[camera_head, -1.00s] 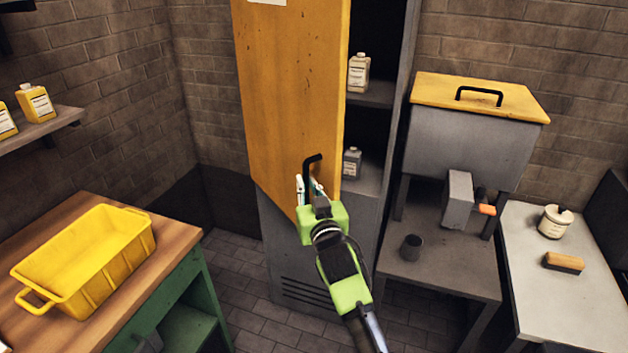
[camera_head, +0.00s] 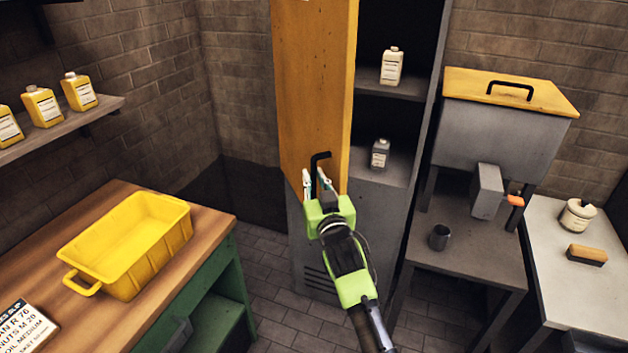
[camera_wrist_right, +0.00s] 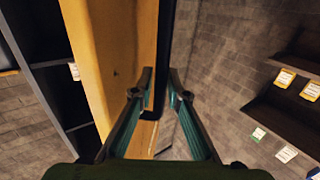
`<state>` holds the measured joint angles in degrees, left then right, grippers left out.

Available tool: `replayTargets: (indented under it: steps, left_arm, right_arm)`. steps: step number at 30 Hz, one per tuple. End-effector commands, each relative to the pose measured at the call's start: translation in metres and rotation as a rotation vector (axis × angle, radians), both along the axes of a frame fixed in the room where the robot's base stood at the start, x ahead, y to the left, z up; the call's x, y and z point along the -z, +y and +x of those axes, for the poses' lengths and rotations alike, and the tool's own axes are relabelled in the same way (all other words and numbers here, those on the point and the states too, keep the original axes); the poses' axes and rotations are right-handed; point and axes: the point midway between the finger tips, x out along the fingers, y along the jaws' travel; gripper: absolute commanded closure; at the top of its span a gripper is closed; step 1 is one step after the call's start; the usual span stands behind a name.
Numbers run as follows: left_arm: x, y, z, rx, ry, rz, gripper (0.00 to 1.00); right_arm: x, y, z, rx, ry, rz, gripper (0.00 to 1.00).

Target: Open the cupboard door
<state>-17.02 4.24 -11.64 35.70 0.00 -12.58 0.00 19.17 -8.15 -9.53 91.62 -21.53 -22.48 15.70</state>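The yellow-orange cupboard door (camera_head: 312,90) stands swung open at the upper middle of the head view. The grey cupboard (camera_head: 390,195) shows its dark inside to the right of the door. A black handle (camera_head: 320,158) sticks out near the door's lower free edge. My right gripper (camera_head: 318,180) is at this handle. In the right wrist view the two fingers (camera_wrist_right: 160,78) close in from both sides on the black handle bar (camera_wrist_right: 160,98), with the yellow door (camera_wrist_right: 105,50) just left of them. My left gripper is not in view.
A white bottle (camera_head: 392,66) and a grey bottle (camera_head: 380,154) stand on cupboard shelves. A grey tank (camera_head: 500,135) with a yellow lid stands to the right. A yellow tray (camera_head: 130,245) sits on the workbench (camera_head: 215,220) at left. Floor between bench and cupboard is clear.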

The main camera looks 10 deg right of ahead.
Motion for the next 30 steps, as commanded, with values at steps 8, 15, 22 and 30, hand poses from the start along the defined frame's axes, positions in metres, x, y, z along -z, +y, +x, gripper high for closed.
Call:
replayTargets:
  steps: [8, 15, 22, 30]
  left_arm:
    - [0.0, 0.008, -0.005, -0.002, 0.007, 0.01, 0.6]
    - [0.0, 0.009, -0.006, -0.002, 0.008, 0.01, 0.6]
    - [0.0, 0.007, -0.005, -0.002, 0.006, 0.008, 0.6]
    - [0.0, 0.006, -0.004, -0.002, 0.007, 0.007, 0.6]
  right_arm:
    - [0.001, 0.0, 0.0, 0.0, 0.002, 0.0, 0.83]
    - [0.003, -0.001, -0.016, 0.0, 0.004, 0.001, 0.83]
    - [0.003, -0.004, -0.059, 0.0, 0.005, 0.001, 0.83]
    - [0.002, -0.006, -0.104, 0.0, 0.004, 0.0, 0.83]
